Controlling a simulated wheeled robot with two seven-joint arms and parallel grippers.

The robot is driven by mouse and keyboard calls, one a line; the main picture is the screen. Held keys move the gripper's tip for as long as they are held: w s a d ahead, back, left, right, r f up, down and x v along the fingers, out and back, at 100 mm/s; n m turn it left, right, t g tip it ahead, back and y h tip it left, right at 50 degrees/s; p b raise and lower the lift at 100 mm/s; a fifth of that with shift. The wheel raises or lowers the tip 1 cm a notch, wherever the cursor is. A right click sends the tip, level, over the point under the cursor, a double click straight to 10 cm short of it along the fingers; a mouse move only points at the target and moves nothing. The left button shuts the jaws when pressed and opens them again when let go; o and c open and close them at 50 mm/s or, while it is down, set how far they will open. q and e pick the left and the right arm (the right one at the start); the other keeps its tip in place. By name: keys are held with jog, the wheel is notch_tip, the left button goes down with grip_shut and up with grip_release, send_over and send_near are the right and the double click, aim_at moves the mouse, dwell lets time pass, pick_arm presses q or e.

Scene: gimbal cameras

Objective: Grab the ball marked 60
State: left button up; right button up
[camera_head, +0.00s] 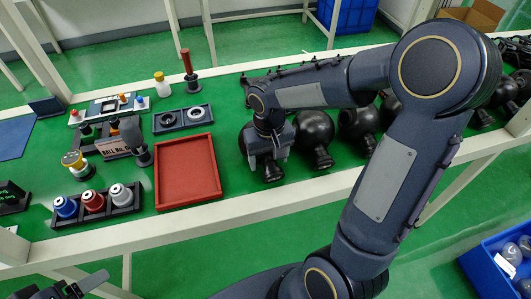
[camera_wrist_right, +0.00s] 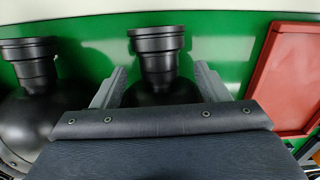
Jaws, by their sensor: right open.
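Several black ball-shaped gimbal cameras with short necks stand in a row on the green table. My right gripper (camera_head: 267,163) is over the leftmost black ball (camera_head: 272,175), which it partly hides. In the right wrist view my open right gripper (camera_wrist_right: 159,70) has one finger on each side of this ball's neck (camera_wrist_right: 157,50); I cannot tell if they touch it. A neighbouring black ball (camera_wrist_right: 28,110) is at the left there. No mark 60 is readable on any ball. My left gripper (camera_head: 82,286) is at the bottom left, partly cut off.
A red tray (camera_head: 188,172) lies empty left of the right gripper. A black rack (camera_head: 97,207) with blue, red and white pieces is farther left. More black balls (camera_head: 318,130) stand close on the right. A blue crate (camera_head: 480,265) stands on the lower right.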

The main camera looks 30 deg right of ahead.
jog(key=c, duration=1.4)
jog(key=shift+r, duration=0.1)
